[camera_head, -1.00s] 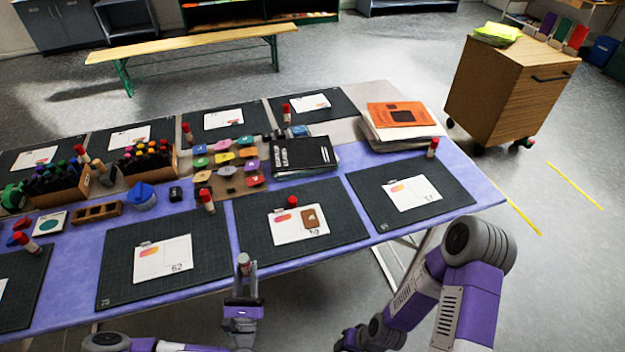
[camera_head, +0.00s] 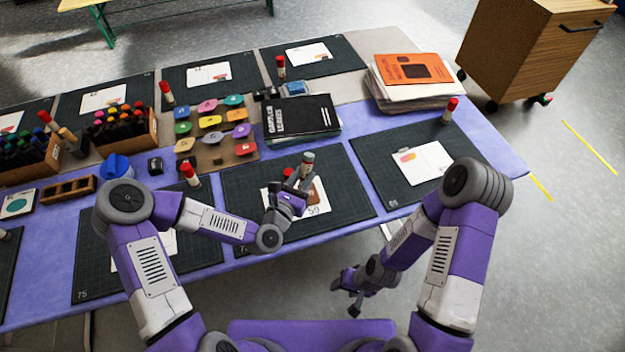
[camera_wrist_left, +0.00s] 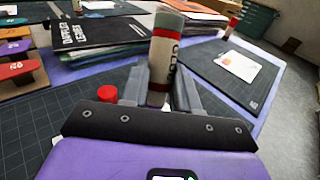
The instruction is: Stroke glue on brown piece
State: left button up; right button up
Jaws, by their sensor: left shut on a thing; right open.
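My left gripper (camera_head: 298,183) is shut on a glue stick (camera_head: 307,160) and holds it upright over the middle mat's card. The glue stick (camera_wrist_left: 164,62) stands between the fingers in the left wrist view, its grey-green end up. The brown piece (camera_head: 319,193) lies on the white card (camera_head: 317,209) marked 59, partly hidden behind my left gripper. I cannot tell whether the glue touches it. A red cap (camera_head: 288,172) is just left of the gripper; it also shows in the wrist view (camera_wrist_left: 107,94). My right gripper (camera_head: 346,283) is open and empty, low beside the table's front edge.
A black book (camera_head: 300,115) and a rack of coloured pieces (camera_head: 215,160) lie behind the middle mat. Another glue stick (camera_head: 189,174) stands to the left. The right mat (camera_head: 390,150) has a card and free room. An orange-topped stack (camera_head: 412,70) is at the back right.

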pick_arm(q)
jog(key=shift+g, duration=0.6)
jog(key=shift+d+f+b, duration=0.45)
jog(key=shift+f+b, duration=0.35)
jog(key=shift+b, duration=0.05)
jog(key=shift+d+f+b, duration=0.45)
jog(key=shift+f+b, duration=0.35)
jog(key=shift+d+f+b, duration=0.45)
jog(key=shift+f+b, duration=0.35)
jog(key=shift+b, duration=0.05)
jog(key=shift+s+f+b, duration=0.1)
jog(key=shift+f+b, duration=0.45)
jog(key=shift+b, duration=0.05)
jog(key=shift+a, duration=0.1)
jog(key=shift+w+a+f, duration=0.1)
jog(key=shift+w+a, duration=0.15)
jog(key=shift+w, duration=0.7)
jog(key=shift+w+a, duration=0.15)
jog(key=shift+w, duration=0.35)
jog(key=shift+w+a, duration=0.15)
jog(key=shift+w, duration=0.35)
jog(key=shift+a+b, duration=0.1)
jog(key=shift+b, duration=0.25)
